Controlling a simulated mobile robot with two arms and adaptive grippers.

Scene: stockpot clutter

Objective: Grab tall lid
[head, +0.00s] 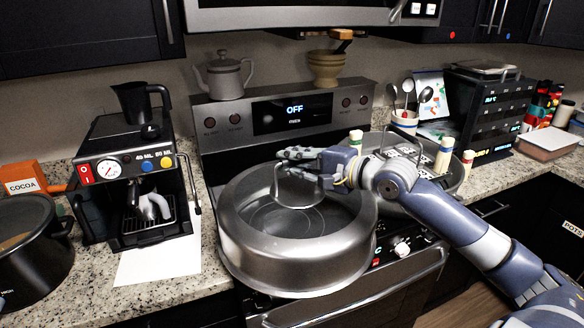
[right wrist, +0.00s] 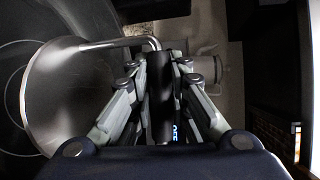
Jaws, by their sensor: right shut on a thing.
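The tall lid (head: 295,267) is a wide, round, shiny metal piece with high sides and an arched handle on top. It is over the left part of the stove, its near side reaching past the stove's front edge. I cannot tell whether it touches the stove. My right gripper (head: 308,163) comes in from the right above the lid and is shut on the top of its handle. In the right wrist view, the handle's dark grip (right wrist: 163,100) sits between the fingers, with the lid's metal top (right wrist: 72,95) to the left. My left gripper is not in view.
A coffee machine (head: 135,180) and a dark pot (head: 32,255) stand on the left counter. A second metal vessel (head: 455,181) is behind my right arm, with small jars (head: 445,156) near it. A teapot (head: 223,77) and a mortar (head: 326,70) sit on the stove's back panel.

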